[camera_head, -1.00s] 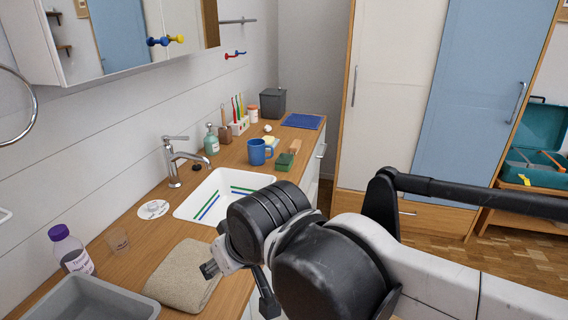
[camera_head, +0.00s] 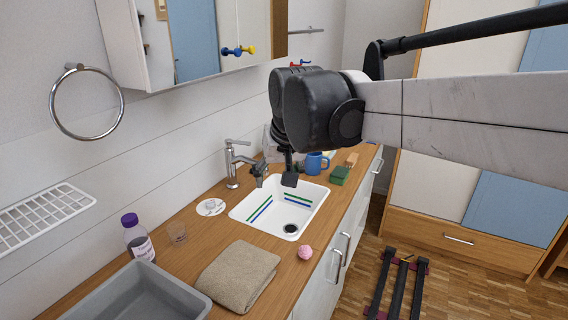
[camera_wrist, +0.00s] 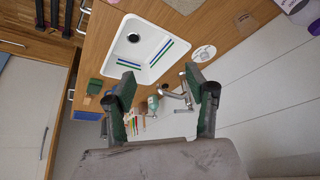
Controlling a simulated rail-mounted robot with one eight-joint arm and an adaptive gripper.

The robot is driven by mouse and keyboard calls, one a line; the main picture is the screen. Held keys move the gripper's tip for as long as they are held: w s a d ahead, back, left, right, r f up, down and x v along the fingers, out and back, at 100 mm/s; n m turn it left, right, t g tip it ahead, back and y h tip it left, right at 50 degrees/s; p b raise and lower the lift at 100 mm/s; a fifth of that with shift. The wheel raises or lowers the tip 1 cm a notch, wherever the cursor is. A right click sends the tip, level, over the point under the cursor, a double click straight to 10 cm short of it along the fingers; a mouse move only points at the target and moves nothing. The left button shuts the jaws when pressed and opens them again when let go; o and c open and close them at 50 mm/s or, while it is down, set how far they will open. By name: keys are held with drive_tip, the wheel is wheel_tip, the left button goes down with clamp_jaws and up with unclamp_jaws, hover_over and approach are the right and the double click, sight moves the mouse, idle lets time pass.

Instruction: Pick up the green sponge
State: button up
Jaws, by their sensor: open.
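The green sponge (camera_head: 339,175) is a small dark green block on the wooden counter, right of the sink and by the blue mug (camera_head: 316,163). In the wrist view a green block (camera_wrist: 95,87), likely this sponge, shows at the left, outside the left finger. My gripper (camera_head: 276,176) hangs over the back part of the sink, left of and apart from the sponge. In the wrist view my gripper (camera_wrist: 163,88) has its two fingers wide apart with nothing between them.
A wooden block (camera_head: 352,159) sits behind the sponge. A pink ball (camera_head: 305,252), a folded towel (camera_head: 238,275) and a grey basin (camera_head: 140,295) are nearer.

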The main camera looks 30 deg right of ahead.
drive_tip(key=w+d+r+m+g+p, duration=0.2)
drive_tip(key=w+d+r, duration=0.1)
drive_tip(key=w+d, duration=0.7)
drive_tip(key=m+g+p, duration=0.3)
drive_tip(key=m+p, duration=0.2)
drive_tip(key=m, duration=0.1)
hover_over(340, 171)
wheel_tip(340, 171, down, 14)
drive_tip(key=shift+y, duration=0.4)
wheel_tip(340, 171, down, 14)
drive_tip(key=shift+r+p, duration=0.1)
drive_tip(key=shift+p, duration=0.4)
drive_tip(key=c, duration=0.4)
